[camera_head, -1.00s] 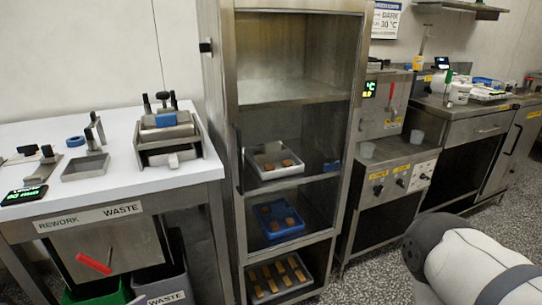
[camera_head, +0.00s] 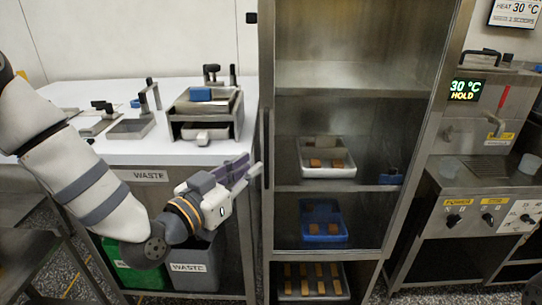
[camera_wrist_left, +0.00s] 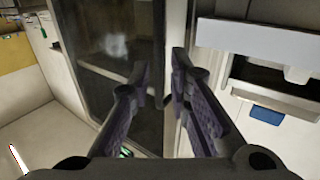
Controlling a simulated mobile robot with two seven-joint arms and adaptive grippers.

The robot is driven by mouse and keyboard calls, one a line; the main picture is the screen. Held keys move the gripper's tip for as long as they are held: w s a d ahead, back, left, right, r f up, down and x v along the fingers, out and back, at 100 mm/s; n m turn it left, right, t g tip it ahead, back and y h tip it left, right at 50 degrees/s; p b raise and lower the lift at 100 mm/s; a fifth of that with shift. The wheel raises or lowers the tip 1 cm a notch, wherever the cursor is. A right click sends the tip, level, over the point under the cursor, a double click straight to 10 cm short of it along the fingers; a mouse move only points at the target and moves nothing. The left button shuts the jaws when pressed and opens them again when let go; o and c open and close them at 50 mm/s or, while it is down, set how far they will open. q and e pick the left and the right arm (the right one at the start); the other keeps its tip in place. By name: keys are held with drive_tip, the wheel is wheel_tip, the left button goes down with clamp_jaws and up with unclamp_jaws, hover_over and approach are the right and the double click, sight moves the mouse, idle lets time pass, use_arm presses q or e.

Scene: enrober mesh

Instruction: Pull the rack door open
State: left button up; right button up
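The rack (camera_head: 368,85) is a tall metal cabinet. Its dark, see-through door (camera_head: 350,225) appears shut, with trays visible behind it. A dark vertical handle (camera_head: 266,150) runs along the door's left edge. My left gripper (camera_head: 254,172) is just left of the handle, at about its lower half. In the left wrist view its two fingers (camera_wrist_left: 160,75) are spread, with the dark door panel and a pale upright post in line with the gap. My right gripper is out of view.
A white worktable (camera_head: 60,95) with metal fixtures stands left of the rack, and a grey waste bin (camera_head: 195,278) is below it, behind my left arm. A machine with knobs (camera_head: 480,205) stands close on the right. Speckled floor shows in front.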

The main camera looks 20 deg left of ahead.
sight(265, 157)
use_arm(q)
drive_tip(key=x, duration=0.7)
drive_tip(key=shift+f+b, duration=0.1)
drive_tip(key=shift+b, duration=0.2)
drive_tip(key=shift+s, duration=0.1)
clamp_jaws()
